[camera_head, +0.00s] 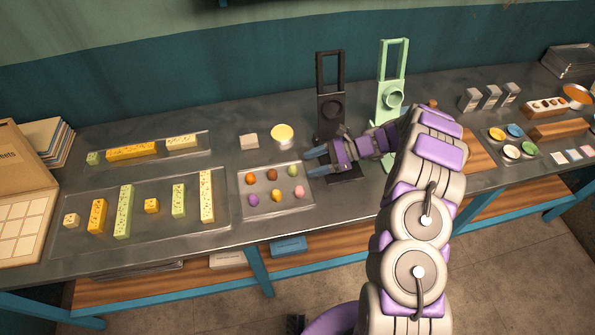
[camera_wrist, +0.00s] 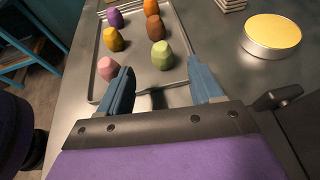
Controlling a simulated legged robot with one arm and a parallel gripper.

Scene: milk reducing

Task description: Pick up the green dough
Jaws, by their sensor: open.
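The green dough (camera_head: 292,171) is a small egg-like lump at the back right of a shallow metal tray (camera_head: 268,210). It also shows in the wrist view (camera_wrist: 162,55), at the tray's near side, beyond the gap between my fingers. My gripper (camera_head: 313,163) is open and empty, just right of the tray. In the wrist view its two blue fingers (camera_wrist: 160,88) are spread apart, with the green dough ahead of them and not touched. The pink dough (camera_wrist: 108,68) lies close to the left fingertip.
Purple (camera_wrist: 115,17), yellow (camera_wrist: 113,39), orange (camera_wrist: 151,7) and brown (camera_wrist: 155,27) dough share the tray. A round yellow-topped tin (camera_head: 282,134) stands behind it. A black press (camera_head: 330,100) and a green press (camera_head: 392,90) stand behind my arm.

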